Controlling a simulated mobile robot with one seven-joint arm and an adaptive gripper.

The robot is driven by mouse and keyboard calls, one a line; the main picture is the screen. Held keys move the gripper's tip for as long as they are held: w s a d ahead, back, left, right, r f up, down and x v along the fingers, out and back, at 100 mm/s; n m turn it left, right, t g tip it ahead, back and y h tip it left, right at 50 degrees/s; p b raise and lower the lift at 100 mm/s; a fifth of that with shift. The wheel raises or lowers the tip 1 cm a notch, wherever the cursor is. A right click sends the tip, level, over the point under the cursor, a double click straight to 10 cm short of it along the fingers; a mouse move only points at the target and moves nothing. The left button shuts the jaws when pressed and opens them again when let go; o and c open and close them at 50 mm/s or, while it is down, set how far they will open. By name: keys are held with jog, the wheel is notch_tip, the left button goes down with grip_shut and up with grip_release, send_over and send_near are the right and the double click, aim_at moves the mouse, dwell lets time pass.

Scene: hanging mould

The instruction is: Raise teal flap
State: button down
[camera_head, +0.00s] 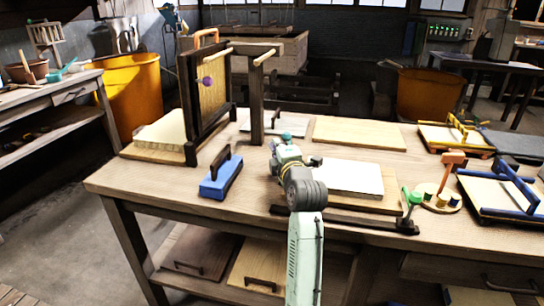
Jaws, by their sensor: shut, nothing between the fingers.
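I cannot make out a teal flap for certain. A small teal piece (287,136) shows at the end of my arm, and I cannot tell whether it belongs to the arm or to something behind it. My gripper (274,163) is over the middle of the workbench, small and partly hidden by my own wrist. It looks shut and empty, left of a white sheet on a board. A dark upright frame (190,105) stands at the back left of the bench, with a tan mesh panel (212,103), a purple knob (207,81) and an orange handle (206,33).
A wooden post with a crossbar (256,100) stands beside the frame. A blue block with a dark handle (221,178) lies at the front left. A white sheet (347,178), a green clamp (411,200) and blue and yellow framed moulds lie to the right. The front left bench corner is clear.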

jog(key=shift+s+d+r+m+b, duration=0.1)
jog(key=shift+d+m+b, duration=0.2)
jog(key=shift+m+b, duration=0.2)
jog(key=shift+d+r, duration=0.1)
jog(key=shift+s, duration=0.1)
dwell(0.3)
